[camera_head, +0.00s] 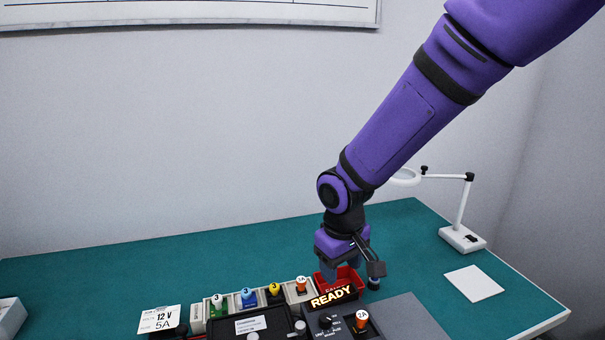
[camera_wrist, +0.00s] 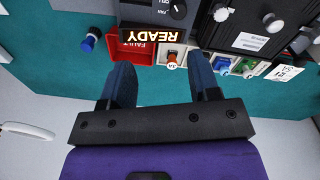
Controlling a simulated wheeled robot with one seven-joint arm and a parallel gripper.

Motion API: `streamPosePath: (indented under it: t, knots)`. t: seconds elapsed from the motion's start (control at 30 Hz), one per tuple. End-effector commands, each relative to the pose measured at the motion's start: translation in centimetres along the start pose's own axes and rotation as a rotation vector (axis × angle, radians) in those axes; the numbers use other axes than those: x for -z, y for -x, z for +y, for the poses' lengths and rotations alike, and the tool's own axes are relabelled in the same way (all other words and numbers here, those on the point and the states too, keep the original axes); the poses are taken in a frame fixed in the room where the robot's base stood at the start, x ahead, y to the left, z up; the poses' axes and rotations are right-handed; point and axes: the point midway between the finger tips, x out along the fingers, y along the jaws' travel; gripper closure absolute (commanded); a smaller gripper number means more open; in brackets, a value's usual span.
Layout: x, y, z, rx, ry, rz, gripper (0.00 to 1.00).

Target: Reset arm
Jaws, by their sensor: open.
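My gripper (camera_wrist: 163,82) is open and empty in the wrist view, its two dark blue fingers spread apart. In the head view my gripper (camera_head: 342,272) points down over the back of the equipment, by a red bin. The red bin (camera_wrist: 118,46), marked FAULT, lies just beyond one finger in the wrist view. An orange-topped piece (camera_wrist: 172,58) marked 3A shows between the fingers, apart from them; it also shows in the head view (camera_head: 301,284). The fingertips are partly hidden in the head view.
A lit READY sign (camera_head: 333,297) stands on a dark unit with a knob. Several coloured pieces sit in a row of pale bins (camera_head: 198,318). A 12 V 5A card (camera_head: 160,319) is at left. A white lamp (camera_head: 462,236) and white pad (camera_head: 474,283) are at right. The green table behind is clear.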

Motion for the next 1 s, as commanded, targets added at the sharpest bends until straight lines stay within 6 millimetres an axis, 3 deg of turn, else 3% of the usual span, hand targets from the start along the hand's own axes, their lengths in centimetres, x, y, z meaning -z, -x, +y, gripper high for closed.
streamPosePath:
  t: [0.2, 0.5, 0.73, 1.0]
  knots:
    - [-3.5, 6.3, 4.4, -0.031, -0.117, 0.073, 0.44]
    - [-9.9, 13.1, 8.4, -0.060, -0.273, 0.163, 0.44]
    - [-15.6, 17.0, 9.9, -0.075, -0.388, 0.237, 0.44]
    - [-22.3, 20.1, 10.2, -0.084, -0.512, 0.327, 0.44]
